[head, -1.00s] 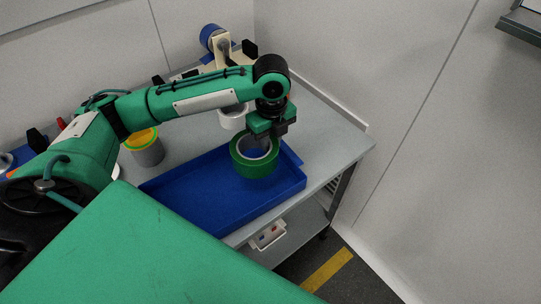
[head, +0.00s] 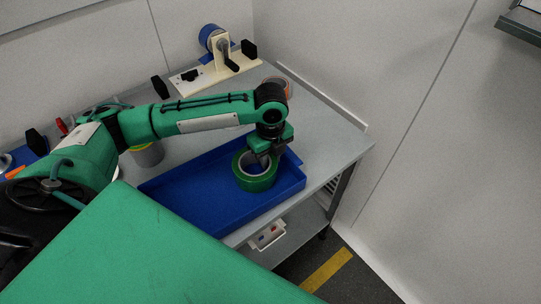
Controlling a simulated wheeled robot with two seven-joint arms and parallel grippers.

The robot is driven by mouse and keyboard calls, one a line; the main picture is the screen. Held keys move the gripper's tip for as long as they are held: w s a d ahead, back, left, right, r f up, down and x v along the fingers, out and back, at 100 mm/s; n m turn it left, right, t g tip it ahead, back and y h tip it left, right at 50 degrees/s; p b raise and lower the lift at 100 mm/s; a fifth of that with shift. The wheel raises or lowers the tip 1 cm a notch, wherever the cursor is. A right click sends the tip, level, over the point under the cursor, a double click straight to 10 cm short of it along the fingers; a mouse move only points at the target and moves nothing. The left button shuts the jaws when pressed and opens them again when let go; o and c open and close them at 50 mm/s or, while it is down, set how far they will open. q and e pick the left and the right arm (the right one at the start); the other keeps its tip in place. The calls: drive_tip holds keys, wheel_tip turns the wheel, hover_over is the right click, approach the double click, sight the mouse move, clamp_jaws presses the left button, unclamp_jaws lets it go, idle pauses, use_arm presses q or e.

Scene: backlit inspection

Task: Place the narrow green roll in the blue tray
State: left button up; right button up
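The green roll (head: 257,184), a tape ring with a pale core, is at the right end of the blue tray (head: 190,199), inside its walls. It lies roughly flat and looks at or very near the tray floor; I cannot tell whether it touches. My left gripper (head: 264,157) is right above it, fingers down at the far right part of its ring, and appears shut on it. The finger tips are partly hidden by the roll and the gripper body. My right gripper is not in view.
A tape dispenser with a blue roll (head: 210,38) stands at the back of the grey table (head: 328,142). An orange-brown roll (head: 285,85) is behind my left wrist. The tray's left part is empty.

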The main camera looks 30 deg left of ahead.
use_arm(q)
drive_tip(key=shift+r, duration=0.15)
wheel_tip(320, 180, up, 12)
idle(0.6)
idle(0.3)
